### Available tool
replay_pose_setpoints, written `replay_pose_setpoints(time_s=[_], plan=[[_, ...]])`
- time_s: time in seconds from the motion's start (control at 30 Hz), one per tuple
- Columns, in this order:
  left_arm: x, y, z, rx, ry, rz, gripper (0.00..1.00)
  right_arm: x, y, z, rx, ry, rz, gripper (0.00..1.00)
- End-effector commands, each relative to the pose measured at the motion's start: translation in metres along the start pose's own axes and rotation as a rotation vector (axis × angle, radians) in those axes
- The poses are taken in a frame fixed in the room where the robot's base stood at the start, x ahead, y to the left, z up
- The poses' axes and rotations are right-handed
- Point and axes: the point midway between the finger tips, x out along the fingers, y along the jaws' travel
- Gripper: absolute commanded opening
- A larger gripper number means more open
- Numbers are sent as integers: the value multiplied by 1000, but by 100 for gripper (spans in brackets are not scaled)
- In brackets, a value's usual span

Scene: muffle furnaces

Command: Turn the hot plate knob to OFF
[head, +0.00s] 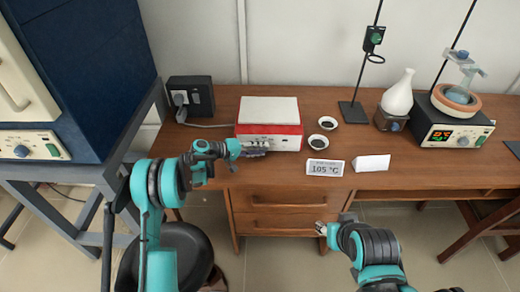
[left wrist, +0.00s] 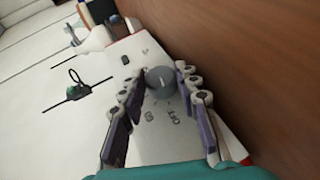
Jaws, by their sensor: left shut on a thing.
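The hot plate (head: 268,112) is a red box with a white top, standing on the wooden desk. Its front panel shows close up in the left wrist view (left wrist: 165,145), with a round grey knob (left wrist: 160,80) and printed marks beside it. My left gripper (head: 258,148) is at the front of the hot plate, and in the left wrist view its fingers (left wrist: 160,88) are on both sides of the knob, closed on it. In the head view the gripper hides the knob. My right gripper (head: 321,228) is low in front of the desk drawers, away from the hot plate; its jaws are too small to read.
A display reading 105 °C (head: 325,168) and a blank white card (head: 373,163) stand right of the hot plate. Two small dishes (head: 323,132) lie nearby. A black power socket box (head: 191,97) is at left. A stand, flask and heater occupy the right side.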

Motion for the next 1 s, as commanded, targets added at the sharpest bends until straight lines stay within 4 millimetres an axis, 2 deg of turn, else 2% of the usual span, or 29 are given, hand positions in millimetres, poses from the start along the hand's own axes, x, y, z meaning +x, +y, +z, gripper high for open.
replay_pose_setpoints(time_s=[0.37,0.4,0.47,0.83,1.0], plan=[[0,-1,0,-2,-1,3,3,0,0,0,0,0,0,40],[0,-1,0,-2,-1,3,39,0,0,0,0,0,0,40],[0,-1,0,-2,-1,3,53,0,0,0,0,0,0,40],[0,1,0,5,-1,-13,53,0,0,0,0,0,0,40],[0,4,1,51,-2,-121,53,0,0,0,0,0,0,40]])
